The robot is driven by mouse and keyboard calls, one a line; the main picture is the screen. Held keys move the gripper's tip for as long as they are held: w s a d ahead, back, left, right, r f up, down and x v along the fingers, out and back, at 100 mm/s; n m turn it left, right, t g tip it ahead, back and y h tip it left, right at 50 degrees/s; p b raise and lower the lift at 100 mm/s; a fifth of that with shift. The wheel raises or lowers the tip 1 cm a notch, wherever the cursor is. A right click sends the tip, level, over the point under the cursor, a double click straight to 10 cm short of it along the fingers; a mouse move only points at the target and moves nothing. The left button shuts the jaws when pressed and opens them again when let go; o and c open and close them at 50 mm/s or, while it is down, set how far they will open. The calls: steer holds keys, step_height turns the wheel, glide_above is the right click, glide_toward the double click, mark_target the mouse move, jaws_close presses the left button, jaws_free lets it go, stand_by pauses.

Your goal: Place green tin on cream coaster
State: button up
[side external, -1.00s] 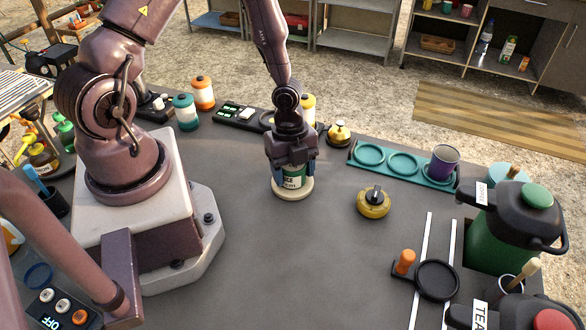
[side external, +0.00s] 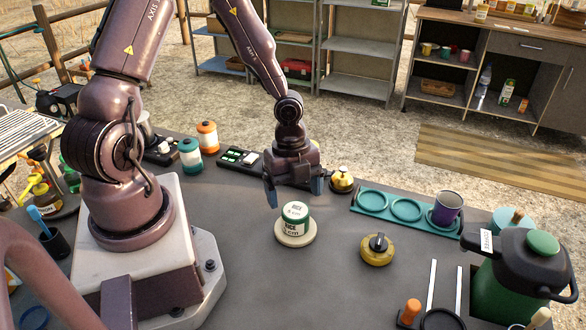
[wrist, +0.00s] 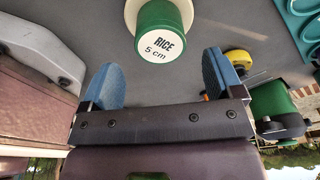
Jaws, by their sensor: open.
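The green tin (side external: 296,217), with a white label reading RICE, stands upright on the round cream coaster (side external: 295,240) in the middle of the table. In the wrist view the tin (wrist: 161,30) shows at the top, its lid reading "RICE 5 cm", with the coaster's rim (wrist: 131,14) behind it. My gripper (side external: 296,196) is open and empty, above and behind the tin in the side view. Its blue fingers, seen in the wrist view (wrist: 160,80), are apart from the tin.
A yellow round timer-like thing (side external: 377,250) is right of the coaster. A teal tray (side external: 376,200) with round recesses holds a purple cup (side external: 446,207). A yellow bell (side external: 341,179) is near my gripper.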

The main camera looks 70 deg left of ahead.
steer(key=r, duration=0.3)
steer(key=a+r, duration=0.1)
steer(key=r, duration=0.2)
step_height(320, 180, up, 9)
steer(key=n+t+y, duration=0.1)
steer(key=n+y, duration=0.3)
steer(key=n, duration=0.4)
glide_above(291, 205)
steer(key=s, duration=0.2)
steer(key=s+d+r+n+t+h, duration=0.1)
steer(key=s+d+r+n+t, duration=0.1)
steer(key=r+n, duration=0.3)
steer(key=s+d+r+n+t+h, duration=0.1)
steer(key=s+d+r+n+t, duration=0.1)
steer(key=s+r+n, duration=0.2)
step_height(291, 205, up, 2)
steer(key=shift+s+d+r+n+t, duration=0.15)
steer(key=shift+d+n+t, duration=0.15)
steer(key=shift+n, duration=0.2)
